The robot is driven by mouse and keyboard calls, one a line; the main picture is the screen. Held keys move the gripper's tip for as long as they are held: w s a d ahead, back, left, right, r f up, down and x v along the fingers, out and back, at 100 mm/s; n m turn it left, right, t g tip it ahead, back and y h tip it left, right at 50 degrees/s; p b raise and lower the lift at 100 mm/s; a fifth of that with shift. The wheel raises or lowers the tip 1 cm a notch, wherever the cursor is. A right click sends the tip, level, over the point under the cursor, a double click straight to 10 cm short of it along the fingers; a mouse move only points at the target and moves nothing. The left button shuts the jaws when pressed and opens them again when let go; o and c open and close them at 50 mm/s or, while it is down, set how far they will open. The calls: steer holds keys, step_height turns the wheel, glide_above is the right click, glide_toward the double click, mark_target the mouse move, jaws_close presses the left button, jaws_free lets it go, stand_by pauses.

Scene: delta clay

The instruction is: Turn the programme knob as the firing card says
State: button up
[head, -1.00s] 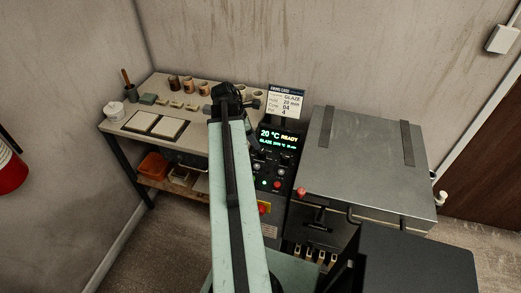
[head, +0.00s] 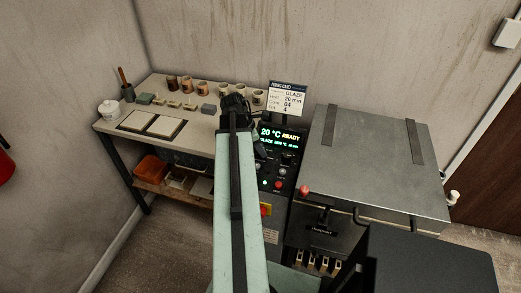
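The firing card (head: 288,98) stands upright behind the control panel; it reads GLAZE, 20 min, 04 and 4. The kiln's control panel (head: 269,172) is dark, and its display (head: 279,138) reads 20 °C READY with a green GLAZE line beneath. Small knobs and lit buttons show on the panel's right part. My arm covers the left part of the panel, so I cannot make out the programme knob for certain. My gripper (head: 235,106) is at the far end of my arm, at the panel's upper left; its fingers are too dark and small to read.
The grey kiln lid (head: 365,150) is closed, right of the panel, with a red knob (head: 304,190) at its front left corner. A workbench (head: 200,133) at left holds pots, small blocks and tiles. An orange tub (head: 150,168) sits on its lower shelf.

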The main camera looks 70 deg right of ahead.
jaws_close()
steer(key=shift+w+d+m+y, duration=0.15)
steer(key=shift+m+y, duration=0.15)
steer(key=shift+m, duration=0.4)
steer(key=shift+m+g+y, duration=0.3)
steer(key=shift+m, duration=0.6)
steer(key=o, duration=0.6)
jaws_free()
